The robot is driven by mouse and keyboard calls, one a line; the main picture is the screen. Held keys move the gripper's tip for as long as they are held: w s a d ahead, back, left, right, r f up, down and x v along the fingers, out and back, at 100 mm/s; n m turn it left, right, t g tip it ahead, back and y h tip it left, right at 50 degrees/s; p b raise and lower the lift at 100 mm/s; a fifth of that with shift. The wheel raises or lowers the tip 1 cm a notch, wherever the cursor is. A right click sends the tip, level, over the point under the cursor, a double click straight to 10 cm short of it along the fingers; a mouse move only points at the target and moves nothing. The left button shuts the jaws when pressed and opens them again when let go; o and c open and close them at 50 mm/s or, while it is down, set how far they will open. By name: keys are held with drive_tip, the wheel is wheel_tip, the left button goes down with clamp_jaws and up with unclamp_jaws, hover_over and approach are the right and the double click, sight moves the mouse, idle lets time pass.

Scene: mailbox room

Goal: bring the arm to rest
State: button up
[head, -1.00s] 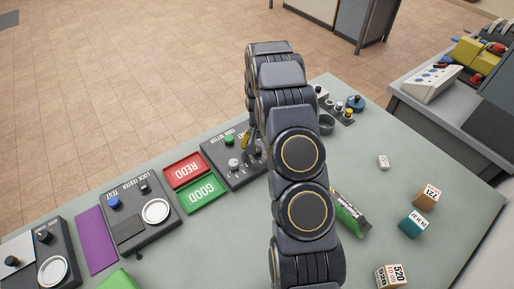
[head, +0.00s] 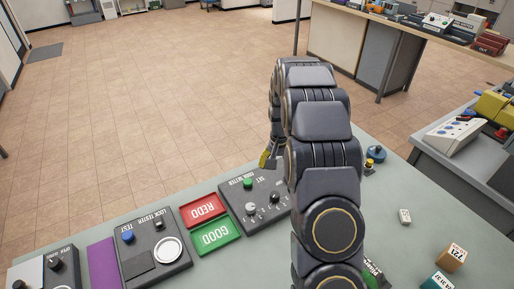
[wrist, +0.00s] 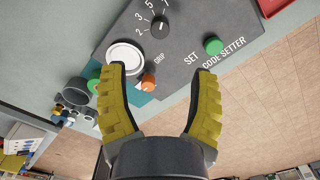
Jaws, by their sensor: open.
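My gripper (wrist: 160,110) shows in the wrist view with its two yellow fingers spread apart and nothing between them. In the head view one yellow finger of my gripper (head: 266,158) shows beside my arm, near the far edge of the table; the rest is hidden behind the arm. The code setter panel (head: 257,186) lies on the table just left of my arm. In the wrist view the panel (wrist: 185,50) fills the upper middle, with its green button (wrist: 213,46) and a black dial. I cannot tell the exact height of the gripper above it.
The red REDO tray (head: 203,210) and green GOOD tray (head: 215,237) lie left of the code setter. The lock tester (head: 155,252) is farther left. A tan block (head: 451,257) and a small white block (head: 404,216) stand at right. Floor beyond the table (head: 150,120) is open.

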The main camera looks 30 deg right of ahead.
drive_tip(key=s+a+r+n, duration=0.5)
drive_tip(key=s+a+r, duration=0.6)
drive_tip(key=a+r, duration=0.3)
drive_tip(key=s+a+n+g, duration=0.1)
drive_tip(key=s+a, duration=0.3)
drive_tip(key=s, duration=0.5)
drive_tip(key=s+a+r+n, duration=0.1)
drive_tip(key=s+a+n, duration=0.3)
drive_tip(key=s, duration=0.5)
drive_tip(key=shift+s+a+r+g, duration=0.25)
drive_tip(key=shift+a+g, duration=0.15)
drive_tip(key=shift+a, duration=0.1)
